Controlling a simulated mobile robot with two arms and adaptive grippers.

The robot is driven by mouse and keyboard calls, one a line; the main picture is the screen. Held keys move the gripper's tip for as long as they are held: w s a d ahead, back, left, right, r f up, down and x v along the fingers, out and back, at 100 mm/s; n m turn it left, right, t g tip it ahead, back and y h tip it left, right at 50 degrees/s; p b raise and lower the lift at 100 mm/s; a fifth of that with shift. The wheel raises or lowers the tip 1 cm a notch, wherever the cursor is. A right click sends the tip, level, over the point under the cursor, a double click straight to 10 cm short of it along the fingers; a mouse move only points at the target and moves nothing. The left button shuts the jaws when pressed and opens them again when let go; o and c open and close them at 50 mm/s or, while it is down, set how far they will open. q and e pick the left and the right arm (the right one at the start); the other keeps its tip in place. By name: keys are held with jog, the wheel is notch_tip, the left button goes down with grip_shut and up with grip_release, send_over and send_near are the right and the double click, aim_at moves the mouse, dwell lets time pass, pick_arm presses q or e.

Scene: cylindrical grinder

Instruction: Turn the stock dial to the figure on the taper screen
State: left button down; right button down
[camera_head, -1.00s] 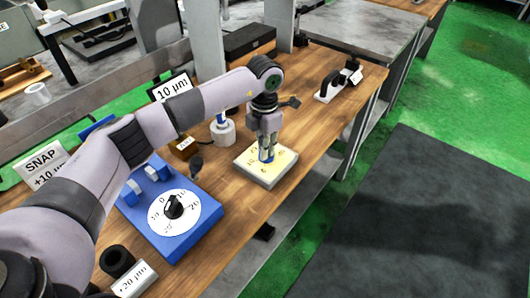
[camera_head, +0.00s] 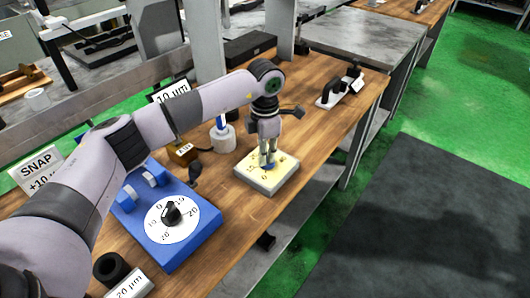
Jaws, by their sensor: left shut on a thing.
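A cream dial block (camera_head: 250,180) with printed figures and a blue knob (camera_head: 268,167) stands on the wooden bench. My left gripper (camera_head: 268,163) points down over it, shut on the blue knob, and hides part of the knob and figures. A small screen (camera_head: 175,92) reads 10 µm; my arm covers its lower edge. A blue box (camera_head: 180,245) carries a white round dial (camera_head: 172,218) with a black knob (camera_head: 171,211) and figures around it. I cannot tell for sure which dial is the stock dial. My right gripper is not in view.
A white cylinder (camera_head: 223,138) stands behind the cream block. A black-handled piece (camera_head: 330,93) lies at the far right of the bench (camera_head: 310,125). A SNAP sign (camera_head: 38,170) stands left, a black ring (camera_head: 110,267) in front. Bench right of the block is clear.

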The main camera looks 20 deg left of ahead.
pick_arm(q)
jog(key=c, duration=1.6)
grip_release()
jog(key=shift+r, duration=0.15)
notch_tip(320, 180, up, 12)
